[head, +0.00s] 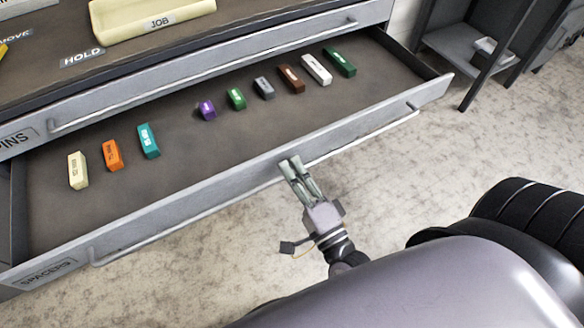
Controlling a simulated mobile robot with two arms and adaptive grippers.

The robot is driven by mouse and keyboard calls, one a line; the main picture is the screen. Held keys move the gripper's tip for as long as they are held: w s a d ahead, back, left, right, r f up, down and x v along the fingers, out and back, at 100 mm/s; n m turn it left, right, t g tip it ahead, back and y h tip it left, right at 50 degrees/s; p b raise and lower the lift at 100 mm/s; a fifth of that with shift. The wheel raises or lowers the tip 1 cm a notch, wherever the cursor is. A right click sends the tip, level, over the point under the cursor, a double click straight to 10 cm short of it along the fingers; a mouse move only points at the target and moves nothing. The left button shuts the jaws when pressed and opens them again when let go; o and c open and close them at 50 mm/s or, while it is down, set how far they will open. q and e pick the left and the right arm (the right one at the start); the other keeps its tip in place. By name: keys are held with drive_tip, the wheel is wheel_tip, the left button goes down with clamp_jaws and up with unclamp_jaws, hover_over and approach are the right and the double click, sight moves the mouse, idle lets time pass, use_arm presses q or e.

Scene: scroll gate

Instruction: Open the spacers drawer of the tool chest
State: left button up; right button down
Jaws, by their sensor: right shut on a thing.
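The spacers drawer (225,178) of the grey tool chest (60,90) stands pulled out, its dark inside showing. A label reading SPACERS (47,273) is on its front at the lower left. A long bar handle (190,227) runs along that front. My right gripper (292,170) is at the middle of the front and shut on the handle; its fingers hide that part of the bar. Several coloured blocks lie in the drawer, among them a cream block (77,171), an orange block (112,155) and a teal block (148,141). My left gripper is not in view.
The drawer above, with its own handle (200,78), appears shut. On the chest top are a cream tray (150,15) by a JOB label and a HOLD label (82,56). A dark shelf stand (470,45) is at the upper right. The speckled floor in front is clear.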

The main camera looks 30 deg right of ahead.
drive_tip(key=c, duration=1.7)
unclamp_jaws()
drive_tip(key=shift+s, duration=0.1)
drive_tip(key=s, duration=0.4)
drive_tip(key=s+f, duration=0.1)
drive_tip(key=s, duration=0.2)
drive_tip(key=s+f, duration=0.1)
drive_tip(key=s, duration=0.3)
drive_tip(key=shift+s+d+f, duration=0.2)
drive_tip(key=shift+s+f, duration=0.05)
drive_tip(key=shift+s, duration=0.1)
